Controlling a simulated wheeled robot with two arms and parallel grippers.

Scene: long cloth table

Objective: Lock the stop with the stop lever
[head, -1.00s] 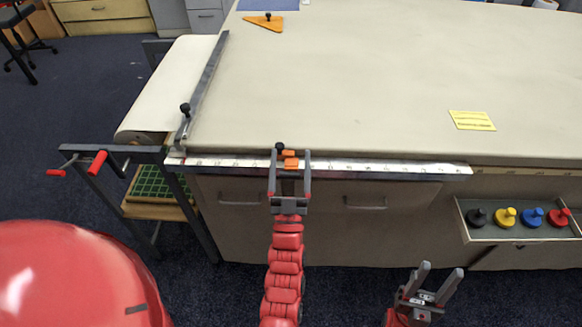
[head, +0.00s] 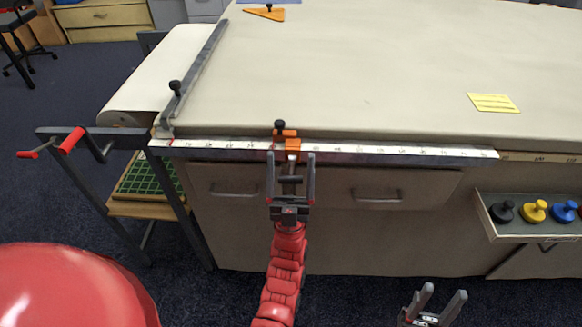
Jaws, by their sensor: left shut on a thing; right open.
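The orange stop (head: 292,145) sits on the metal rule (head: 400,152) along the table's front edge, with a black knob (head: 279,125) at its top. Below it, a small dark bar, which looks like the stop lever (head: 291,180), lies between the fingers of my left gripper (head: 291,165). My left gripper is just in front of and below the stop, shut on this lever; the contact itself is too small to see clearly. My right gripper (head: 440,303) is open and empty, low at the bottom of the view, away from the rule.
A cutting arm (head: 200,75) lies along the table's left edge. A crank with red handles (head: 70,140) juts out at left. A tray (head: 530,235) with several coloured knobs hangs at right. A yellow note (head: 493,103) lies on the wide clear cloth table (head: 380,70).

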